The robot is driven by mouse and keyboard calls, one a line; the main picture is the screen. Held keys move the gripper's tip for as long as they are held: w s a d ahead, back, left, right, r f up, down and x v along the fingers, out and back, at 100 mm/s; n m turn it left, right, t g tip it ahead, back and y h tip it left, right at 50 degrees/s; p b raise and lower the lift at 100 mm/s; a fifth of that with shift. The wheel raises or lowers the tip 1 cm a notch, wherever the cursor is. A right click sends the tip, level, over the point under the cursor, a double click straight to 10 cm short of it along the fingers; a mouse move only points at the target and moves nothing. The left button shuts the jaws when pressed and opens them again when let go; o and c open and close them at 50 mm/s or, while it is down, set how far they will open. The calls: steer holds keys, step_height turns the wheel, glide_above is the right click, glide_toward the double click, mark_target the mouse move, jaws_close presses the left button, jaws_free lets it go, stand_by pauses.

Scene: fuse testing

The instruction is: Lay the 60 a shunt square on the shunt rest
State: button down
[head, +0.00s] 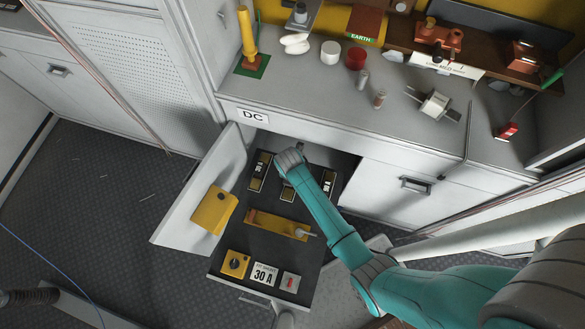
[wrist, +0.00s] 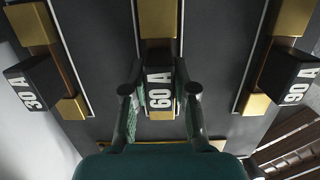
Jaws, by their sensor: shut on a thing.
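The 60 A shunt (wrist: 160,92) is a black block with white lettering and brass ends, seen in the wrist view between my fingers. My gripper (wrist: 160,91) is shut on it, one finger at each side. The shunt lines up with its lane in the drawer, between the 30 A and 90 A shunts; I cannot tell whether it is lifted. In the head view my wrist hides most of it. No part is clearly marked as the shunt rest; an orange bracket (head: 265,222) lies across the drawer in front of the shunts.
The 30 A shunt (wrist: 37,84) and 90 A shunt (wrist: 290,80) flank it closely. An open cabinet door (head: 172,224) stands left. Several small items crowd the counter (head: 300,95).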

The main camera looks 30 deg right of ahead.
steer(key=c, duration=0.9)
jaws_free()
steer(key=r, duration=0.7)
steer(key=shift+s+a+r, duration=0.3)
steer(key=shift+s+a, duration=0.1)
